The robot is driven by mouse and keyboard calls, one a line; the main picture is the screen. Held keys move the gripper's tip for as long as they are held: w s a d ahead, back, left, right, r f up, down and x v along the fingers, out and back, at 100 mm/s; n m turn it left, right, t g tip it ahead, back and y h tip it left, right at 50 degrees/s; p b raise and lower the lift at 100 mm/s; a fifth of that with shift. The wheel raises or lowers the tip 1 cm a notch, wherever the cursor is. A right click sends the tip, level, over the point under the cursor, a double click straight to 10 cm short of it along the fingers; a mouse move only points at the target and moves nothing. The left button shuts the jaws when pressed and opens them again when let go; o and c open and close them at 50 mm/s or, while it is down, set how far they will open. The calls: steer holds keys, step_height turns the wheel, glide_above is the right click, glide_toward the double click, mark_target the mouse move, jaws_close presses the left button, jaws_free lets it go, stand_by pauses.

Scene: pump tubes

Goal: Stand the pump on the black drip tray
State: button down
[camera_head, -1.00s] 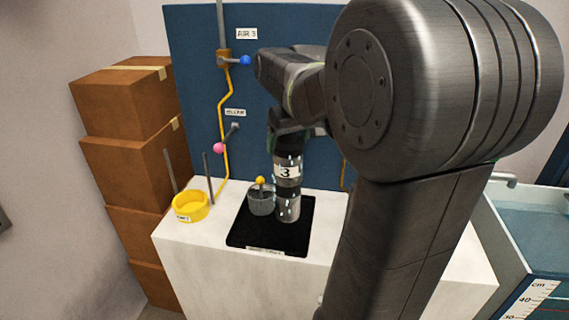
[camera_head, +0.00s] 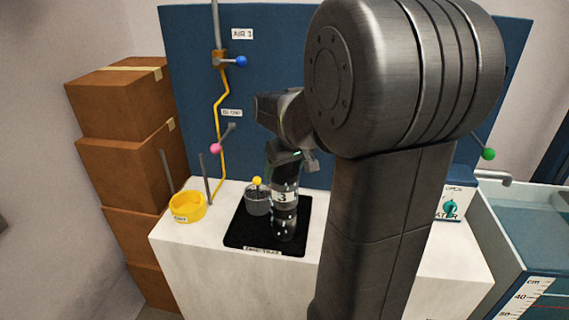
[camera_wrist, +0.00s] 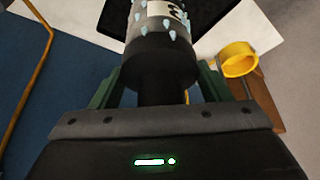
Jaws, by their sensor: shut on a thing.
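The pump (camera_head: 284,218) is a dark, upright cylinder with a white band marked 3 and pale drops on its sides. My gripper (camera_head: 284,170) is shut on its narrow top from above. The black drip tray (camera_head: 240,236) lies flat on the white counter. The pump's lower end is over the right part of the tray; I cannot tell whether it touches. In the wrist view the pump (camera_wrist: 158,58) extends away from my gripper (camera_wrist: 160,92), its neck between the green fingers. The pump's far end is cut off there.
A grey cup (camera_head: 258,204) with a yellow ball above it stands on the tray, close left of the pump. A yellow ring holder (camera_head: 187,207) is on the counter's left. A blue panel (camera_head: 190,80) rises behind. A water tank (camera_head: 530,240) stands at right.

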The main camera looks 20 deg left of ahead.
steer(key=shift+w+r, duration=0.1)
steer(key=shift+r, duration=0.05)
steer(key=c, duration=0.6)
jaws_free()
steer(key=shift+f, duration=0.25)
steer(key=o, duration=0.4)
steer(key=shift+r, duration=0.15)
steer(key=v, duration=1.2)
steer(key=shift+d, duration=0.1)
